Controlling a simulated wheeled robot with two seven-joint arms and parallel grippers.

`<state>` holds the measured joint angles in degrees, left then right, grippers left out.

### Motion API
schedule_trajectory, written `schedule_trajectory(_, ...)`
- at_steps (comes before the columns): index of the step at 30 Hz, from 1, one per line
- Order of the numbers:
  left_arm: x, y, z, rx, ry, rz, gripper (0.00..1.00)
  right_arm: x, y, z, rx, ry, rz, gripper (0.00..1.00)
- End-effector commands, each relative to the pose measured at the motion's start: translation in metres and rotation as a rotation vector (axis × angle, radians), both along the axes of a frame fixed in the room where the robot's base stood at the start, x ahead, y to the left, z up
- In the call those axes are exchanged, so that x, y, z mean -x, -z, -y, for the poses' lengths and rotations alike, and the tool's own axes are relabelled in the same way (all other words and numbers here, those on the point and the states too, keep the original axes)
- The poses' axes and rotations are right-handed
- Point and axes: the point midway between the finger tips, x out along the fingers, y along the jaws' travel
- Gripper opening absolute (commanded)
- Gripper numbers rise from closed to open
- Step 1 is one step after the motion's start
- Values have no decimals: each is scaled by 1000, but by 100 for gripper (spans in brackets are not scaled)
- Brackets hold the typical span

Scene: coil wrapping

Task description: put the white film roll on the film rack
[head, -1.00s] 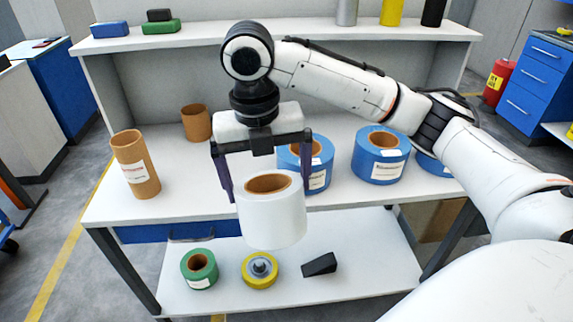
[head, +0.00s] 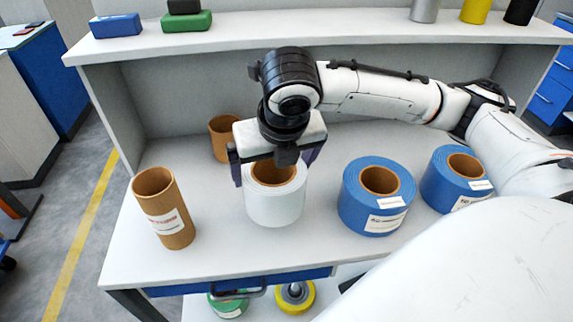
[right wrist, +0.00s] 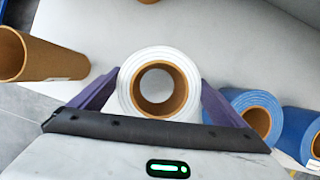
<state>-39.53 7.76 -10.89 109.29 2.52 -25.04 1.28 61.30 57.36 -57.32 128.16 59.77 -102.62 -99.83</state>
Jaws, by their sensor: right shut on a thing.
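The white film roll (head: 275,205) has a brown cardboard core and stands upright at the middle shelf of the white film rack (head: 215,263). My right gripper (head: 275,172) is shut on the roll from above, with a purple finger on each side. The right wrist view shows the roll (right wrist: 128,90) between the fingers, its core facing the camera. I cannot tell whether its underside touches the shelf. My left gripper is not in view.
A tall cardboard tube (head: 165,215) stands left of the roll, and a shorter brown tube (head: 222,140) behind it. Blue rolls (head: 372,205) stand on the right. The upper shelf (head: 330,45) passes behind my arm. Green (head: 228,308) and yellow (head: 294,298) rolls lie below.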

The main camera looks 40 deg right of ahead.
Motion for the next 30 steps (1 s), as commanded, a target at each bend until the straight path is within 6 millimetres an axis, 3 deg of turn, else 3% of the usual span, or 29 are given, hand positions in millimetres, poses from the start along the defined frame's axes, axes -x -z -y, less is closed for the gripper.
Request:
schedule_trajectory(15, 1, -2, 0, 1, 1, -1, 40, -1, 49, 0, -1, 1, 5, 69)
schedule_trajectory(21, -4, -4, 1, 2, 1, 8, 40, -1, 51, 0, -1, 1, 5, 69)
schedule_trajectory(22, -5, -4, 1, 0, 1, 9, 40, 0, 53, 0, -1, 1, -1, 100)
schedule_trajectory(30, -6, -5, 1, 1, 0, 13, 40, 0, 50, -1, -2, 0, 2, 100)
